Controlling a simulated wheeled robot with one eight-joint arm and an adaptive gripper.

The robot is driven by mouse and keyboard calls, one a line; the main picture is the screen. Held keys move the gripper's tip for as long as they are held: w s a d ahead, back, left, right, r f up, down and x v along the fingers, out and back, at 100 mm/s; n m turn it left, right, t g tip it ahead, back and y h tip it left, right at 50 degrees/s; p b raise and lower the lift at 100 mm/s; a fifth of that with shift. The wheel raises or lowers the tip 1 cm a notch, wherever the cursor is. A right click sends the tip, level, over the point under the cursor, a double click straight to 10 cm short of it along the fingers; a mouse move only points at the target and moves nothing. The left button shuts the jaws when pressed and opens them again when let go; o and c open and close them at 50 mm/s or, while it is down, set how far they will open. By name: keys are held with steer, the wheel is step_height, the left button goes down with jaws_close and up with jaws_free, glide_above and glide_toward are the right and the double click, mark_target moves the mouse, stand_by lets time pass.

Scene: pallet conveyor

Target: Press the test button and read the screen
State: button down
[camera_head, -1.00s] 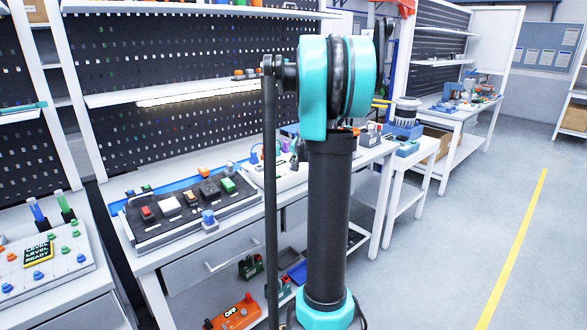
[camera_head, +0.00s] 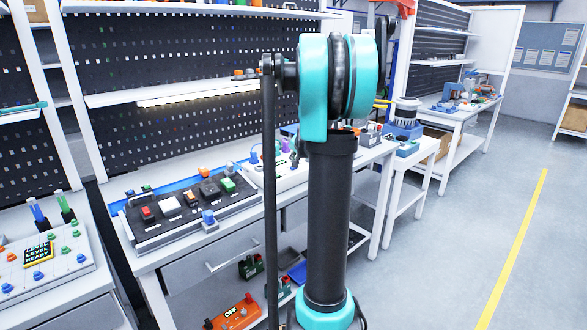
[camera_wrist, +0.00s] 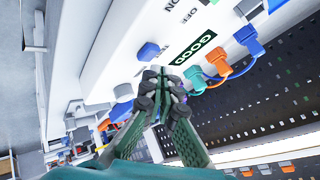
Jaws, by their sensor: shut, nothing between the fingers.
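A white test panel (camera_wrist: 120,25) fills the upper part of the wrist view. Its small dark screen (camera_wrist: 197,48) reads GOOD in pale green letters. A blue knob or button (camera_wrist: 148,52) stands on the panel left of the screen. My gripper (camera_wrist: 162,76) is shut and empty, its fingertips at or very near the panel's lower edge area, just below the screen. The fingers hide what lies under them; I cannot tell which part is the test button or whether they touch it. In the head view the white panel (camera_head: 290,180) is partly hidden behind my arm.
Orange (camera_wrist: 216,62) and blue (camera_wrist: 247,40) plugs with cables sit beside the screen. A black button box (camera_head: 190,210) lies left on the bench. Another panel (camera_head: 62,268), its screen showing LEVEL READY, is at far left. The floor at right is clear.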

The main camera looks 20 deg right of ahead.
steer(key=shift+r, duration=0.1)
steer(key=shift+r, duration=2.5)
steer(key=s+a+f+n+g, duration=0.1)
steer(key=s+a+f+n, duration=0.2)
steer(key=s+a+f, duration=0.4)
steer(key=s+a+f+n+g, duration=0.2)
steer(key=s+a+f, duration=0.5)
steer(key=s, duration=1.1)
steer(key=s+a+f+n+g, duration=0.2)
steer(key=s+a+f+n, duration=0.2)
steer(key=s+a+f, duration=0.3)
steer(key=s, duration=0.5)
steer(key=shift+s+f+n+y, duration=0.2)
steer(key=shift+n+y, duration=0.1)
steer(key=shift+n, duration=0.1)
steer(key=shift+w, duration=0.1)
